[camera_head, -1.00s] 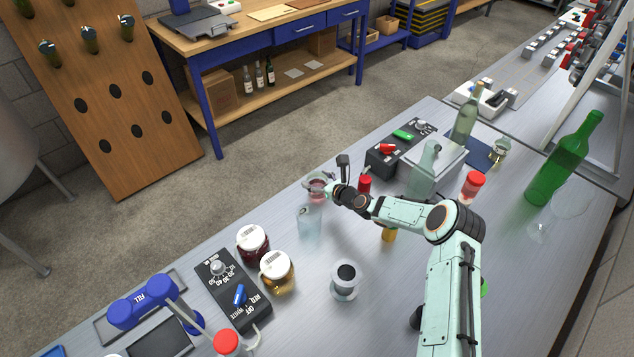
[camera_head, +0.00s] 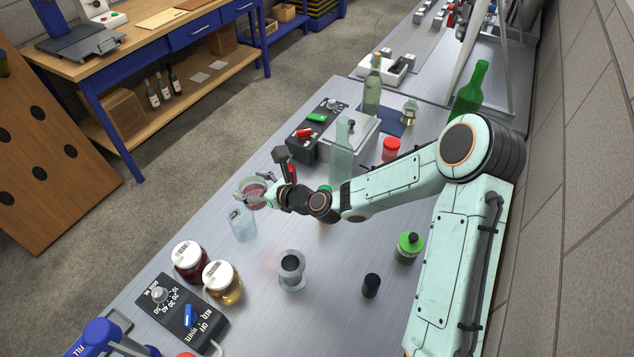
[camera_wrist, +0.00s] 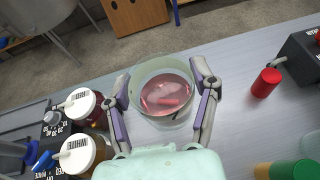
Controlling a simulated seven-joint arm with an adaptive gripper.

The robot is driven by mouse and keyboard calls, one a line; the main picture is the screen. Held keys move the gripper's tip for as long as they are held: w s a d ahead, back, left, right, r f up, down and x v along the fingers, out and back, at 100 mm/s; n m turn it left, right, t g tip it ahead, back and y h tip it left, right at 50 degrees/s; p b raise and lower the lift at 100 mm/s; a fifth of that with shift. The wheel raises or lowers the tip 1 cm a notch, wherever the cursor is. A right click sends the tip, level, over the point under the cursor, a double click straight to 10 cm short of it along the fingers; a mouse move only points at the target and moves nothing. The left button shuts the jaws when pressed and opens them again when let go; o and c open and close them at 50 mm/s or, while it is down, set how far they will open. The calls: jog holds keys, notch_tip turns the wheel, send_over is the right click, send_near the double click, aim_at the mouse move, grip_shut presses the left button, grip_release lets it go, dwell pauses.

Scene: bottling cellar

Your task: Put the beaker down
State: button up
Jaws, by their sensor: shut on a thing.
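In the head view the beaker (camera_head: 254,190) is at the far edge side of the grey bench, held by my gripper (camera_head: 262,194) at the end of the outstretched arm. The beaker looks upright. I cannot tell whether its base touches the bench.
A clear glass container (camera_head: 242,224) stands close in front of the beaker. Two white-lidded jars (camera_head: 221,283) and a black control box (camera_head: 183,312) are at lower left. A black box with switches (camera_head: 318,130) and a pale bottle (camera_head: 342,155) stand beyond. Bench near a grey cup (camera_head: 291,268) is partly free.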

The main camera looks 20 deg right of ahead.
notch_tip(320, 180, up, 5)
jog(key=s+d+m+t+h, duration=0.1)
jog(key=s+d+m+h, duration=0.1)
jog(key=d, duration=1.1)
jog(key=s+d+m+t+h, duration=0.1)
jog(key=d+m+h, duration=0.3)
jog(key=d, duration=0.9)
jog(key=s+d+m+h, duration=0.3)
jog(key=d+h, duration=0.1)
jog(key=d, duration=0.9)
jog(key=shift+s+t, duration=0.2)
jog(key=shift+t, duration=0.2)
jog(key=f, duration=1.7)
jog(key=shift+s+d+f, duration=0.1)
jog(key=shift+d+f, duration=0.1)
jog(key=shift+f, duration=0.15)
jog(key=shift+f, duration=0.15)
jog(key=o, duration=1.2)
